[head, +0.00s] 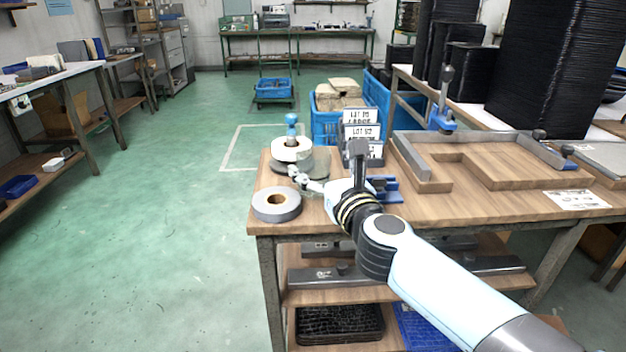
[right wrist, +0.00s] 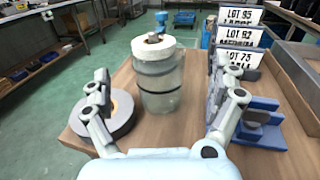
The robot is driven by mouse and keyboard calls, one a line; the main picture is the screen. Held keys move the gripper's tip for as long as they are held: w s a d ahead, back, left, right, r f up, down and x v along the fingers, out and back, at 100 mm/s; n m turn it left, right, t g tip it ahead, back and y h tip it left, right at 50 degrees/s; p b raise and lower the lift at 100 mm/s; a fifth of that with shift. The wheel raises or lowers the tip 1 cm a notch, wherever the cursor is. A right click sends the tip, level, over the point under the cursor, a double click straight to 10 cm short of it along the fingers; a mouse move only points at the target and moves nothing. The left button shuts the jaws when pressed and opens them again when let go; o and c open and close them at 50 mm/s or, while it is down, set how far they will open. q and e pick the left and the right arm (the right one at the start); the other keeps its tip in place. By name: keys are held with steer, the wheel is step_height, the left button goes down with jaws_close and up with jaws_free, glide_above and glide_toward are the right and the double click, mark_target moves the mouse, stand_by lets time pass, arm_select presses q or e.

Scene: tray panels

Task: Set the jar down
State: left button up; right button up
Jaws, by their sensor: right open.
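The jar (right wrist: 160,95) is a clear, pale cylinder. In the right wrist view it stands upright on the wooden bench top, ahead of my right gripper (right wrist: 163,110). That gripper is open, one finger to each side of the jar's lower part, with gaps visible on both sides. In the head view the white roll (head: 291,150) is near the bench's left end, and my right gripper (head: 308,181) is just in front. My left gripper is not in view.
A grey tape roll (head: 277,204) lies at the bench's front left corner, close to my gripper's left finger. Lot signs (head: 361,130) and a blue holder (head: 384,189) stand to the right. A wooden tray panel (head: 500,168) lies further right.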

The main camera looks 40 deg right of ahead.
mark_target(309, 147)
steer(key=x, duration=0.6)
steer(key=shift+w+f, duration=0.2)
steer(key=shift+w, duration=0.1)
steer(key=c, duration=1.5)
steer(key=shift+r, duration=0.1)
steer(key=shift+c, duration=0.5)
steer(key=shift+r, duration=0.1)
